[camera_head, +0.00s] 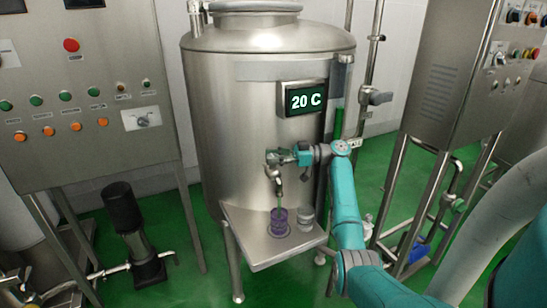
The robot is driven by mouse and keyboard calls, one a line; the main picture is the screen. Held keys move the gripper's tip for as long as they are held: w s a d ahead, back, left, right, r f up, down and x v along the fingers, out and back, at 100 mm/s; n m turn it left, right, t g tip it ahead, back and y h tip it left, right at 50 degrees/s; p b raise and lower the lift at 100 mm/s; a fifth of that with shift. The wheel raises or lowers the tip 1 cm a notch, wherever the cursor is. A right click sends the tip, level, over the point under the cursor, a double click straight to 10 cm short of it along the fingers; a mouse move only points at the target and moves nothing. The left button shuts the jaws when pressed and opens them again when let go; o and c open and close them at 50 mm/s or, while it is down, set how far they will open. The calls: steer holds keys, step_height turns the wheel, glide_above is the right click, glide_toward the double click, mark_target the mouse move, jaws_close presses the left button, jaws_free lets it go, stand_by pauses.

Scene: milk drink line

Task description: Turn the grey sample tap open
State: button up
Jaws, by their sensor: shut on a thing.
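The grey sample tap (277,178) sticks out low on the front of the steel tank (232,130), with its spout pointing down. My gripper (272,157) comes in from the right at the top of the tap and is shut on it. The fingers hide part of the tap, so its handle's exact angle is unclear. A purple see-through cup (279,222) stands upright on the steel shelf (262,252) below the spout. A thin greenish line shows between spout and cup; I cannot tell what it is.
A small grey round piece (307,216) stands on the shelf right of the cup. The tank's display (303,98) reads 20 C. Control cabinets stand left (85,130) and right (460,80). A pipe with a valve (376,97) runs right of the tank. Green floor lies around.

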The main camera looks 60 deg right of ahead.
steer(key=shift+f, duration=0.1)
stand_by(0.3)
steer(key=o, duration=1.2)
steer(key=shift+c, duration=0.2)
